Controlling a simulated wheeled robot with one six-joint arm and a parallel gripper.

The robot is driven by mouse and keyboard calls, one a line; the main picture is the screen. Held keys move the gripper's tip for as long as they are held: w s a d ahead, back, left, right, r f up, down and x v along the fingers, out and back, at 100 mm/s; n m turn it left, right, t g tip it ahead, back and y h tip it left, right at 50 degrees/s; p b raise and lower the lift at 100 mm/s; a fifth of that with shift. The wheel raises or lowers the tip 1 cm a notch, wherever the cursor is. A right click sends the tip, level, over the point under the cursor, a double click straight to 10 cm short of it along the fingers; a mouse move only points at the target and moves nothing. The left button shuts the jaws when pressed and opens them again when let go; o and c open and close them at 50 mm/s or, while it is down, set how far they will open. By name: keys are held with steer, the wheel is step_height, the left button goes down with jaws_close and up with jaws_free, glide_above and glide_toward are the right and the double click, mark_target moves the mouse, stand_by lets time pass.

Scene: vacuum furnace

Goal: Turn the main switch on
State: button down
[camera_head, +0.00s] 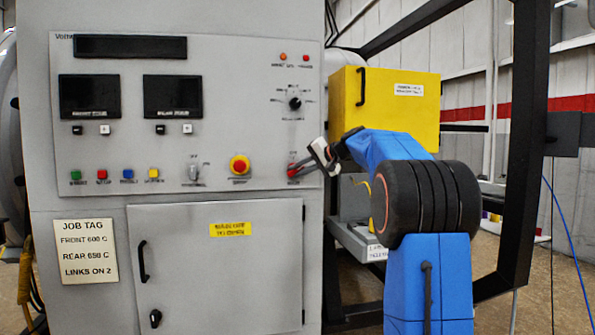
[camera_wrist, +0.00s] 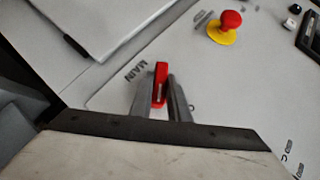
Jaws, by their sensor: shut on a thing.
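The main switch (camera_wrist: 160,84) is a red handle on the grey control panel, with the label MAIN beside it in the wrist view. In the head view the red switch (camera_head: 292,170) is at the panel's lower right, partly hidden by my gripper. My gripper (camera_wrist: 159,95) has its two grey fingers on either side of the red handle and is shut on it. In the head view my gripper (camera_head: 303,170) reaches in from the right at the panel's right edge. The exact angle of the handle is hard to tell.
A red emergency button on a yellow base (camera_head: 240,165) sits left of the switch. A selector knob (camera_head: 295,103) is above it. A grey cabinet door (camera_head: 215,275) is below. A yellow box (camera_head: 385,105) and a black frame (camera_head: 524,130) stand to the right.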

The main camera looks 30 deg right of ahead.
steer(key=m+t+y, duration=0.3)
steer(key=m, duration=0.1)
steer(key=shift+d+f, duration=0.1)
steer(key=shift+f, duration=0.15)
steer(key=shift+t, duration=0.4)
stand_by(0.4)
steer(key=c, duration=1.7)
jaws_free()
steer(key=shift+s, duration=0.1)
steer(key=v, duration=1.7)
steer(key=shift+d, duration=0.25)
